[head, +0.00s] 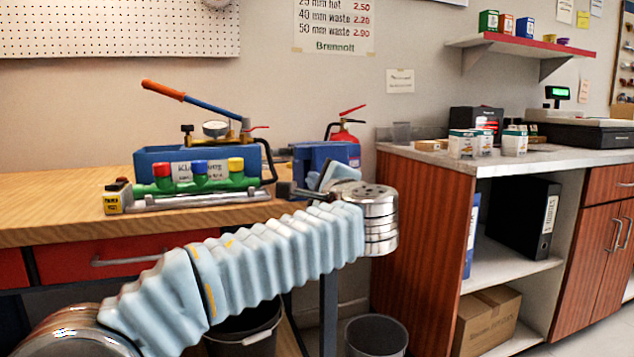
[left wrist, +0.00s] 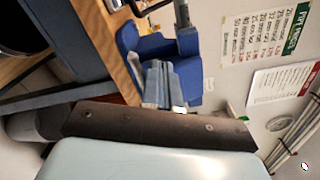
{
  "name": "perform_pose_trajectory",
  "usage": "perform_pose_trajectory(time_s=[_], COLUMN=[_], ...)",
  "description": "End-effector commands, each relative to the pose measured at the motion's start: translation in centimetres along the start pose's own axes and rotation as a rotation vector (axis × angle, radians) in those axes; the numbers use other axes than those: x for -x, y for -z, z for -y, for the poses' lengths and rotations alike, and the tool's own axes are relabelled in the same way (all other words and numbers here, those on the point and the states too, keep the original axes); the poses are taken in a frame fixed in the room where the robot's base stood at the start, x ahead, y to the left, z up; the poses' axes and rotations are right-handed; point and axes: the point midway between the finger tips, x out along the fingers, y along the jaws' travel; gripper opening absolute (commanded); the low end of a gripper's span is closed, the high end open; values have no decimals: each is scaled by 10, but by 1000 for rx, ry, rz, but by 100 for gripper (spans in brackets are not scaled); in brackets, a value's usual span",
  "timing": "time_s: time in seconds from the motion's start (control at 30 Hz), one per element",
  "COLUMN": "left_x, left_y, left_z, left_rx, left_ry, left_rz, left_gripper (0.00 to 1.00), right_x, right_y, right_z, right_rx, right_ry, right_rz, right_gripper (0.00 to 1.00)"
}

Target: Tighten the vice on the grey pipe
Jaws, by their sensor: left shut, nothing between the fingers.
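The blue vice (head: 318,157) stands at the right end of the wooden bench. In the left wrist view the blue vice (left wrist: 188,45) is just beyond my fingers, with a grey upright rod at its top. My left gripper (head: 316,181) is in front of the vice, partly hidden by my own wrist. In the left wrist view its two pale fingers (left wrist: 158,72) are together and empty, overlapping the vice body; I cannot tell if they touch it. I cannot make out the grey pipe or the vice handle clearly. My right gripper is not in view.
A fire extinguisher (head: 342,132) is behind. A counter (head: 440,156) stands to the right.

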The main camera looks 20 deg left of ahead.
Motion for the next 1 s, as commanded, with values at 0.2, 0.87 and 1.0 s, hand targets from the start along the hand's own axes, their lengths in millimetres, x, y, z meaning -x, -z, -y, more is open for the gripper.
perform_pose_trajectory(time_s=[0.2,0.87,1.0], left_x=[0,0,0], left_y=[0,4,8], left_z=[-1,-20,-28], left_rx=[0,0,0], left_ry=[0,0,-1], left_rz=[0,0,-1], left_gripper=[0,0,0], right_x=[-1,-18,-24], right_y=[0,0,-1], right_z=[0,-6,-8], right_rx=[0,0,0], right_ry=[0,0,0], right_rz=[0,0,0], right_gripper=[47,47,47])
